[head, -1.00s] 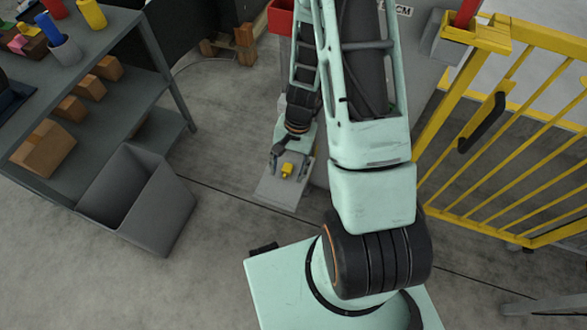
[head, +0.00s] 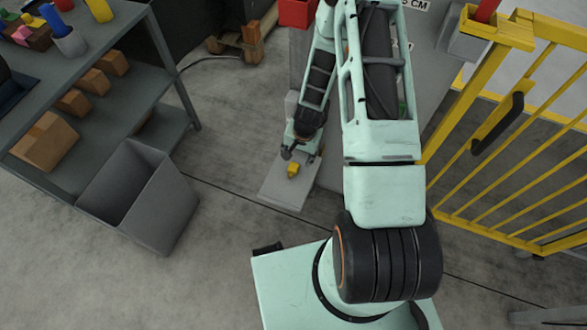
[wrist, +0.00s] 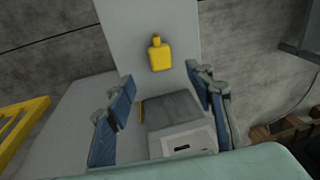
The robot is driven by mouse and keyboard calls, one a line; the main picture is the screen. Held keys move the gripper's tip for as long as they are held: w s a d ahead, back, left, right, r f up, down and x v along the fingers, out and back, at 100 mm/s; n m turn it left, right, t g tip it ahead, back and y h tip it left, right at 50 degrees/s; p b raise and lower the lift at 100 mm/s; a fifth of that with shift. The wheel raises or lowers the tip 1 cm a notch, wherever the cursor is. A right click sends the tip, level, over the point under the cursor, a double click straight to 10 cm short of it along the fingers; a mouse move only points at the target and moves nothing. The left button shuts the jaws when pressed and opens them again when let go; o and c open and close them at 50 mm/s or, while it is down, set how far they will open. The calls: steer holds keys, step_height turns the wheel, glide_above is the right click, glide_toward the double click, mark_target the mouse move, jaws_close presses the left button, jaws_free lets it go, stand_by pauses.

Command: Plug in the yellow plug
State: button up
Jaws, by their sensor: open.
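The yellow plug (head: 293,169) rests on a light grey plate (head: 284,192) low near the floor in the head view. In the wrist view the plug (wrist: 160,56) is beyond the fingertips, roughly centred between them, with its narrow end pointing away. My gripper (head: 302,154) is just behind the plug in the head view. In the wrist view its blue-padded fingers (wrist: 162,90) are spread wide with nothing between the pads. A grey box (wrist: 178,128) with a pale face and a dark slot shows below the fingers; I cannot tell if it is the socket.
A grey bin (head: 142,195) and a shelf table (head: 110,52) with cardboard boxes stand at left. A yellow gate (head: 515,130) is at right. Floor between bin and plate is clear.

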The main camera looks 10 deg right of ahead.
mark_target(294, 167)
steer(key=shift+w+a+f, duration=0.1)
steer(key=shift+w+f, duration=0.1)
steer(key=shift+f, duration=1.25)
steer(key=shift+f, duration=0.1)
steer(key=f, duration=0.1)
steer(key=f+b, duration=0.1)
steer(key=f, duration=0.1)
steer(key=w+f+b, duration=0.1)
steer(key=f, duration=0.1)
steer(key=shift+a+f, duration=0.1)
steer(key=shift+a, duration=0.1)
steer(key=shift+c, duration=0.6)
steer(key=c, duration=1.1)
